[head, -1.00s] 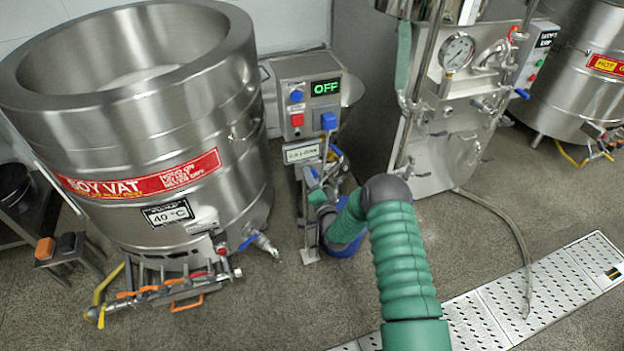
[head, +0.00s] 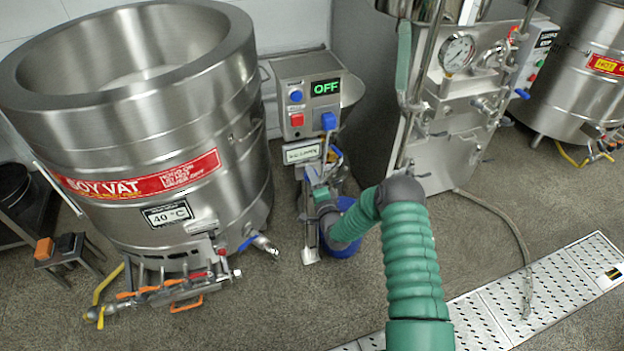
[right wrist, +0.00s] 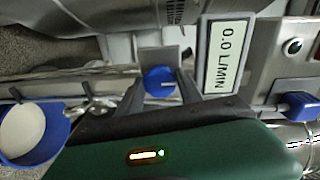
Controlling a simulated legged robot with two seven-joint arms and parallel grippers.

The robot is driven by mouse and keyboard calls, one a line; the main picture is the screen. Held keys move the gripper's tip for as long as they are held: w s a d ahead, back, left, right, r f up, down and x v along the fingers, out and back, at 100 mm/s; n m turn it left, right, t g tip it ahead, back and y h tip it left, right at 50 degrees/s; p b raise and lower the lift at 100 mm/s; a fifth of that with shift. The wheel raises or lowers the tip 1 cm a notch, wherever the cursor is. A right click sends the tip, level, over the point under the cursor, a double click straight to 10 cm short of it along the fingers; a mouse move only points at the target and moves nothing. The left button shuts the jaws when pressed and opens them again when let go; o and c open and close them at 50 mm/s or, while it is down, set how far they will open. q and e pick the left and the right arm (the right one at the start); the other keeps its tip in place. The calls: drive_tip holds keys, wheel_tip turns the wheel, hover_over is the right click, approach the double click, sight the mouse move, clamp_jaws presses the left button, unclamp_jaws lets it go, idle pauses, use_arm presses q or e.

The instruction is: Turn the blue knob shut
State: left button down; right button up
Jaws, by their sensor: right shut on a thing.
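The blue knob (right wrist: 160,82) is a small round knob with a slot line, seen in the right wrist view beside the "0.0 L/MIN" readout (right wrist: 228,55). My right gripper (right wrist: 161,88) has a finger on each side of it and is shut on it. In the head view my right gripper (head: 318,182) is at the narrow stand below the control box, and I cannot make out the knob there behind it. My left gripper is in neither current view.
The soy vat (head: 130,120) is at left, a steel machine (head: 445,150) at right.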

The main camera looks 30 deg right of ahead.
drive_tip(key=shift+s+a+f, duration=0.1)
drive_tip(key=shift+s+f, duration=0.05)
drive_tip(key=shift+f, duration=0.25)
drive_tip(key=o, duration=1.3)
drive_tip(key=shift+o, duration=0.2)
drive_tip(key=shift+r, duration=0.1)
drive_tip(key=shift+r, duration=0.1)
drive_tip(key=p+v, duration=0.3)
drive_tip(key=v, duration=1.3)
drive_tip(key=shift+s, duration=0.3)
drive_tip(key=shift+o, duration=0.2)
